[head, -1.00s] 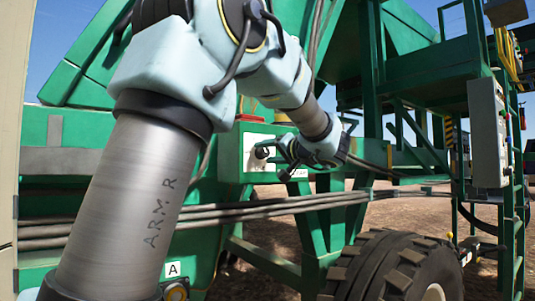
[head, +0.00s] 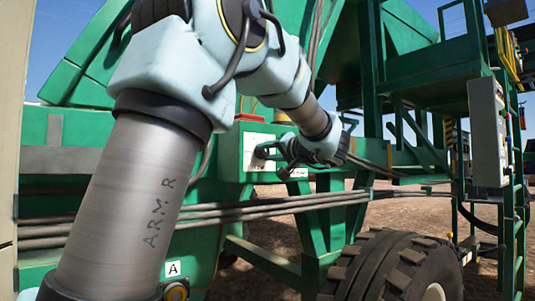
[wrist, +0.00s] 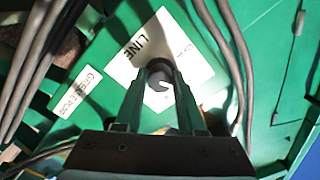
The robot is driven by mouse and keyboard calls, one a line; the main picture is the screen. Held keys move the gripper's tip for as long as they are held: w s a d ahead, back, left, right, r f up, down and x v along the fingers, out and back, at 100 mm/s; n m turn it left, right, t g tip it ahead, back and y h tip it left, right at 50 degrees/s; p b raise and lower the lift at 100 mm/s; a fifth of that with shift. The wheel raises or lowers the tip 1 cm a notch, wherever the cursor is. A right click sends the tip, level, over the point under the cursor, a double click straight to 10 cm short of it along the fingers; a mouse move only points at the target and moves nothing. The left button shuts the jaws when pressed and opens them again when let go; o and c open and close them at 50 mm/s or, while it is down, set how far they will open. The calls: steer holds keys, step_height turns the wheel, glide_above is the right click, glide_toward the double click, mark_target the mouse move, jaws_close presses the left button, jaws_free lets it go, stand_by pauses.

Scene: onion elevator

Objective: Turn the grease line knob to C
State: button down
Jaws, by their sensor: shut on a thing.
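The grease line knob (wrist: 158,76) is dark with a lighter face and sits on a white plate (wrist: 137,50) that reads "LINE". My gripper (wrist: 159,80) has one finger on each side of the knob and is shut on it. In the head view my gripper (head: 267,152) reaches left to the white plate (head: 250,160) on the green box. The fingers largely hide the knob there. A letter C and the knob's pointer direction cannot be made out.
A small white label (wrist: 77,91) lies left of the plate in the wrist view. Dark hoses (wrist: 228,45) run close on both sides. A large tyre (head: 385,268) stands below right. A grey control box (head: 487,133) hangs at the right.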

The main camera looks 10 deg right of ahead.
steer(key=m, duration=0.5)
steer(key=m+p, duration=0.2)
steer(key=m, duration=0.4)
steer(key=shift+r+m, duration=0.1)
steer(key=shift+m, duration=0.3)
steer(key=m+p, duration=0.2)
steer(key=m, duration=0.1)
steer(key=shift+m+p, duration=0.35)
steer(key=shift+m, duration=0.05)
steer(key=m+p, duration=0.6)
steer(key=p, duration=0.1)
steer(key=shift+m, duration=0.7)
steer(key=shift+f+m+p, duration=0.2)
steer(key=shift+m+p, duration=0.1)
steer(key=shift+p, duration=0.1)
steer(key=c, duration=0.5)
jaws_free()
steer(key=shift+r, duration=0.1)
